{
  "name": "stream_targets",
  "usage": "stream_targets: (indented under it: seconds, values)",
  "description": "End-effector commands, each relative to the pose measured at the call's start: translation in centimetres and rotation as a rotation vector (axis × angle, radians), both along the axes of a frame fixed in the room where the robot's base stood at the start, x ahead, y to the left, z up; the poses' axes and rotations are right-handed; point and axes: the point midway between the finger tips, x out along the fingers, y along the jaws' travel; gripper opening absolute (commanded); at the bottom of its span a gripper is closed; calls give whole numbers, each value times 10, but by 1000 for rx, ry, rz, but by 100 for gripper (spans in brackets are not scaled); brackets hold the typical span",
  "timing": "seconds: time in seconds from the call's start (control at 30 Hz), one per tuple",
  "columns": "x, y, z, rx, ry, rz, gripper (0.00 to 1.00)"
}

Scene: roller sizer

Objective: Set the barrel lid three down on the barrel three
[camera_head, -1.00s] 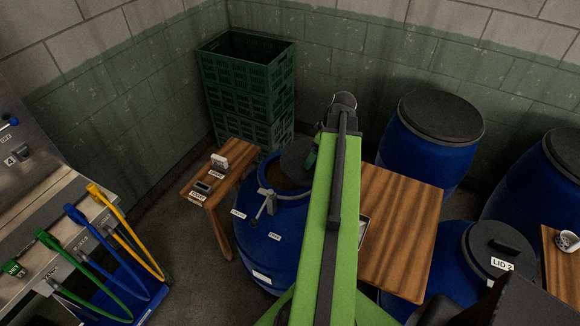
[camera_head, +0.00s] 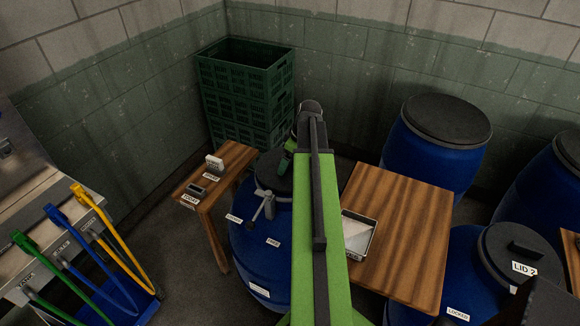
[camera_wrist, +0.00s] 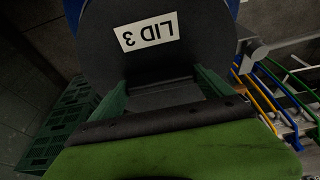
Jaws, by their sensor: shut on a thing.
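Barrel lid three (camera_wrist: 110,55) is a dark round disc with a white "LID 3" label, upside down in the wrist view. My gripper (camera_wrist: 160,88) is shut on it, its green fingers at either side of the lid's grip. In the head view the lid (camera_head: 271,168) lies over the mouth of blue barrel three (camera_head: 262,240), mostly covering it. Whether it is seated or slightly above the rim I cannot tell. My green arm hides the barrel's right side and part of the lid. A metal clamp lever (camera_head: 264,205) stands at the barrel's front rim.
A small wooden table (camera_head: 235,158) with labelled items stands left of the barrel. A larger wooden table (camera_head: 400,220) with a metal tray (camera_head: 358,236) is at right. Green crates (camera_head: 245,90) are stacked behind. Other lidded blue barrels (camera_head: 435,150) stand right.

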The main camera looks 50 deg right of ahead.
Motion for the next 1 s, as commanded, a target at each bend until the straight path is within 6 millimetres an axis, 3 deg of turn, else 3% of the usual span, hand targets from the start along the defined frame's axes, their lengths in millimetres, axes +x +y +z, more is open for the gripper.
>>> stream_targets:
  seconds: [0.73, 0.77, 0.8, 1.0]
  values:
    - [-1, -1, -12, 0, 0, -1, 31]
    - [-1, -1, -12, 0, 0, -1, 94]
    - [-1, -1, -12, 0, 0, -1, 100]
    - [-1, -1, -12, 0, 0, -1, 100]
